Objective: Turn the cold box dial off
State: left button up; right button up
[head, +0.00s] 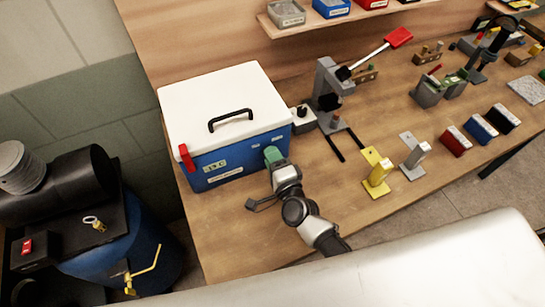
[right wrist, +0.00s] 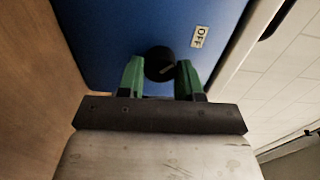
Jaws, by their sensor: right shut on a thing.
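The cold box (head: 225,165) is blue with a white lid and a black handle, standing on the wooden bench with its lid closed. My right gripper (head: 272,154), with green fingers, is at the box's front face near its right end. In the right wrist view the black round dial (right wrist: 159,64) sits between the fingers of my right gripper (right wrist: 160,78), which is shut on it. A pale mark shows on the dial. An "OFF" label (right wrist: 199,37) is beside the dial on the blue face. In the head view my gripper hides the dial. My left gripper is not in view.
A red latch (head: 187,157) is on the box's left corner. A grey press with a red-handled lever (head: 398,38) stands right of the box. A yellow stand (head: 377,172) and a grey stand (head: 414,156) are farther right. The bench front left is clear.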

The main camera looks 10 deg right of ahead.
jog(key=o, duration=0.9)
jog(key=shift+o, duration=0.2)
jog(key=s, duration=0.3)
jog(key=s+d+b, duration=0.1)
jog(key=s, duration=0.2)
jog(key=s+d+b, duration=0.1)
jog(key=s, duration=0.2)
jog(key=shift+s+f, duration=0.15)
jog(key=shift+s, duration=0.1)
jog(key=shift+s+b, duration=0.3)
jog(key=shift+s, duration=0.25)
